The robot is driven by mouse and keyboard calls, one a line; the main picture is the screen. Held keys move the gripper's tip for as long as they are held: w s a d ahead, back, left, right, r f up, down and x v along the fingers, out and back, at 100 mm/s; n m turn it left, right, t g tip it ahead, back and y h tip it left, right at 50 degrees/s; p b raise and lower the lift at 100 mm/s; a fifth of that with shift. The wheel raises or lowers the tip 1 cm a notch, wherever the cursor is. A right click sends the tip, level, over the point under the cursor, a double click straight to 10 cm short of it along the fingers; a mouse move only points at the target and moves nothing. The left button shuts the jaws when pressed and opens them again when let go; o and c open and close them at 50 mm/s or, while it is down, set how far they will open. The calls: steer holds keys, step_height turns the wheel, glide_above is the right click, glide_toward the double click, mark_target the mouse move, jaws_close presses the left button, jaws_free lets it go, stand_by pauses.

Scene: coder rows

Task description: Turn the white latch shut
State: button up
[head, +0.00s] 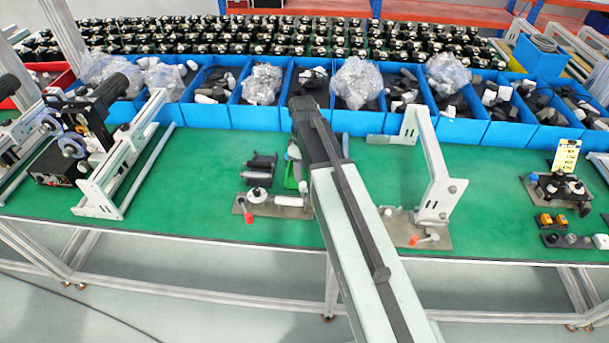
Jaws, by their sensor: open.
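Two small fixtures with red-tipped handles lie on the green bench, either side of my arm. The left fixture (257,194) has a white round part, a white roller and a red tip. The right fixture (430,238) has a small white lever and a red tip, under a white upright frame. I cannot tell for sure which white part is the latch. My arm reaches up from the bottom middle and bends down at its far end.
Blue bins (355,119) with grey and white parts and plastic bags line the back. A white frame (443,190) stands right of my arm, a larger one (97,197) at left. A black device (262,167) lies behind the left fixture. Bare green bench (190,185) lies left of it.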

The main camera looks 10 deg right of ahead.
mark_target(302, 184)
steer(key=shift+w+r+n, duration=0.2)
steer(key=shift+w+n, duration=0.4)
steer(key=shift+w, duration=0.05)
step_height(302, 184, down, 8)
steer(key=b, duration=0.8)
steer(key=shift+s, duration=0.1)
steer(key=shift+r, duration=0.1)
